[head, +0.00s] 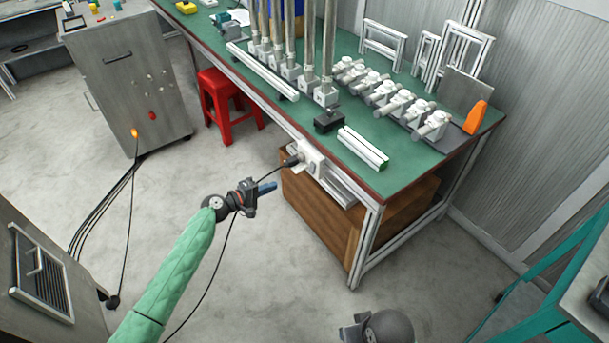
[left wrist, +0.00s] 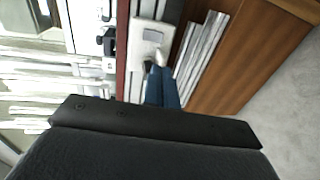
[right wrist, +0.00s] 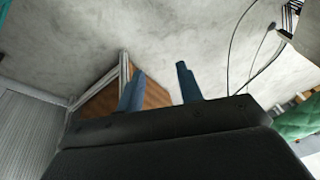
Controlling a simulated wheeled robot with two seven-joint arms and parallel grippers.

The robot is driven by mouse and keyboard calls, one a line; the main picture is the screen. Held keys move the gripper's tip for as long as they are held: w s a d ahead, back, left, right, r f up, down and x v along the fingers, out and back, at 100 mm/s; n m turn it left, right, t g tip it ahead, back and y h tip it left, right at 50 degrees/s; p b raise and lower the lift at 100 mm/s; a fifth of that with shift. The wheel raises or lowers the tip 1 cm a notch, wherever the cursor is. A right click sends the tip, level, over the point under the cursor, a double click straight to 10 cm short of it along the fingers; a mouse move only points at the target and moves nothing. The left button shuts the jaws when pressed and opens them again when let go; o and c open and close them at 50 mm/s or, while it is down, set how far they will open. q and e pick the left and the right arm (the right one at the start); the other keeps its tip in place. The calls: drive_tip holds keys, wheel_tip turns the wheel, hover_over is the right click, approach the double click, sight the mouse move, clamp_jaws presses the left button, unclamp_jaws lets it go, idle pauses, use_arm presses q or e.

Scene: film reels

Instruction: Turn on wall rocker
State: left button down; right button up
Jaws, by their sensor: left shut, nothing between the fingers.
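A white wall plate (head: 313,160) is mounted on the front side of the green-topped workbench, below its edge. In the left wrist view the plate (left wrist: 143,49) shows a pale grey rocker area (left wrist: 149,35), with a darker plug-like piece (left wrist: 149,66) lower on it. I cannot tell the rocker's position. My left gripper (head: 273,186) is shut and empty, in front of and a little below the plate. Its blue fingers (left wrist: 161,78) point toward the plate; whether they touch it I cannot tell. My right gripper (right wrist: 160,75) is open and empty, low over the floor.
The workbench (head: 420,165) carries metal posts, several white fittings and an orange piece (head: 476,117). Open floor lies in front.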

sight(310, 171)
drive_tip(key=shift+w+a+r, duration=0.1)
drive_tip(key=shift+w+a, duration=0.05)
drive_tip(key=shift+a, duration=0.05)
